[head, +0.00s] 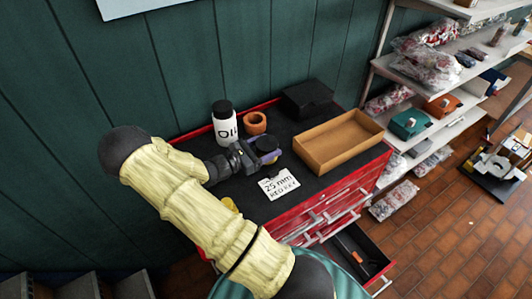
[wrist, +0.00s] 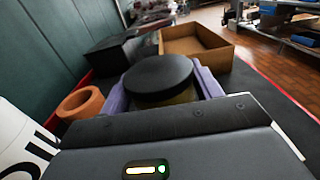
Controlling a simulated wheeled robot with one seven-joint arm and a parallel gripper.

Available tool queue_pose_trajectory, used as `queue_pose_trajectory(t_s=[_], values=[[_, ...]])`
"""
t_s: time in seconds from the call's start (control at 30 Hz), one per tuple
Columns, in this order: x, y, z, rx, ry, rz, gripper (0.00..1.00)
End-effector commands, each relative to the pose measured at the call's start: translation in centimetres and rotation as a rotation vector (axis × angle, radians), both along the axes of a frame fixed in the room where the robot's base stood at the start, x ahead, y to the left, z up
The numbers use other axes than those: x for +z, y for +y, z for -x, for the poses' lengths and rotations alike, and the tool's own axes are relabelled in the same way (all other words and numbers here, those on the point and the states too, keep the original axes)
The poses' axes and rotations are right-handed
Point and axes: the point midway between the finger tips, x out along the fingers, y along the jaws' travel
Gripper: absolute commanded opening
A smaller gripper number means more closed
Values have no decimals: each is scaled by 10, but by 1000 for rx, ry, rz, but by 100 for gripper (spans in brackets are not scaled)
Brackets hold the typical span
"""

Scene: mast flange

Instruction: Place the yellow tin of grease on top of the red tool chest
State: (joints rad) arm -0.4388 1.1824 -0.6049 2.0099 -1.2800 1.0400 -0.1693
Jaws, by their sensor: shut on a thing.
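My gripper (head: 266,155) is over the black top of the red tool chest (head: 318,215). Its purple fingers are shut on a round tin with a black lid, the yellow tin of grease (wrist: 176,97). In the wrist view the lid hides most of the tin, and only a strip of dull yellow side shows between the fingers. In the head view its black lid (head: 267,143) shows. The tin looks upright and low over the chest top; I cannot tell whether its base touches.
A white oil bottle (head: 225,128), an orange ring-like pot (head: 255,123), a black box (head: 307,99), an open tan tray (head: 338,142) and a white card (head: 279,185) are on the chest top. A yellow thing (head: 230,204) is partly hidden by my arm. One drawer (head: 355,255) stands open.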

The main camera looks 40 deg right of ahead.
Motion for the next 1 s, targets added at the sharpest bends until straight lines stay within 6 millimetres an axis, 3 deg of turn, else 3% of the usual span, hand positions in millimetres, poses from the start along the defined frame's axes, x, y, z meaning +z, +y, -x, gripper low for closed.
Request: queue_pose_trajectory(t_s=[0.23,0.67,0.7,0.77,1.0], values=[[-29,-1,0,0,1,2,33],[-36,-2,1,-3,0,2,33],[-35,-2,1,-3,0,0,71],[-35,-2,1,-3,0,0,83],[-35,-1,1,-2,0,0,85]])
